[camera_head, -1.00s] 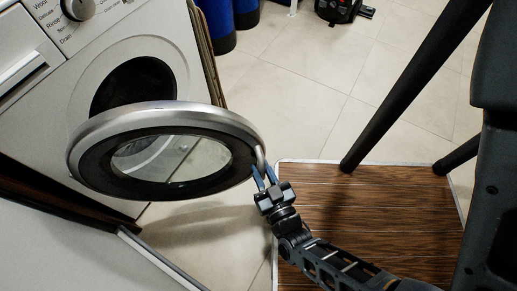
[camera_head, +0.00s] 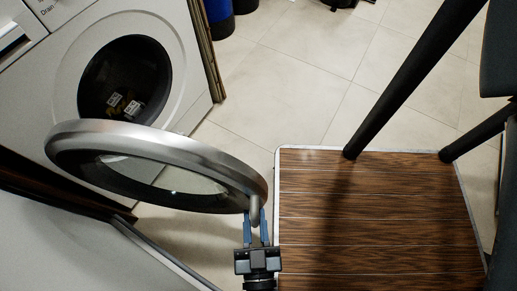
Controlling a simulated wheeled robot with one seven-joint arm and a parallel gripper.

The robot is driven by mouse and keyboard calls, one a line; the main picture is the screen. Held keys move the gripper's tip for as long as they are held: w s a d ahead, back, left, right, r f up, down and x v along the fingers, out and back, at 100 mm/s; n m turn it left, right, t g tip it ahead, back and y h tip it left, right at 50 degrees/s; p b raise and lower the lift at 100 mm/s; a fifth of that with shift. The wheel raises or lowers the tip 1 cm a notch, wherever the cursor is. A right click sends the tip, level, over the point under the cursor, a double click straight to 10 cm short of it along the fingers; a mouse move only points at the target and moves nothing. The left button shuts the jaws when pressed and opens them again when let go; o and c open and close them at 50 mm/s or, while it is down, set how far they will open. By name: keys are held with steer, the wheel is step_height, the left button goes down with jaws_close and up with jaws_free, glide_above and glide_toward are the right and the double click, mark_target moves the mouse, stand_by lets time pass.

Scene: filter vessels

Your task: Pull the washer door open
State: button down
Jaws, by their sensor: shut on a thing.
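The washer (camera_head: 188,68) is a white front-loader at the upper left. Its round door (camera_head: 165,143), with a silver rim and dark-edged glass, stands swung well out from the dark drum opening (camera_head: 124,75). My gripper (camera_head: 254,218) is at the right edge of the door, its blue fingers shut on the door handle (camera_head: 255,208). The fingers partly hide the handle.
A wood-slat platform (camera_head: 375,215) with a pale edge lies right of my gripper. A black slanted post (camera_head: 420,75) and dark furniture stand over it. A grey panel (camera_head: 75,245) is at the lower left. Tiled floor (camera_head: 290,85) is clear behind the door.

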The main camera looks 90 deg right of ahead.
steer(key=c, duration=1.1)
jaws_free()
steer(key=shift+d+r, duration=0.1)
steer(key=shift+d, duration=0.1)
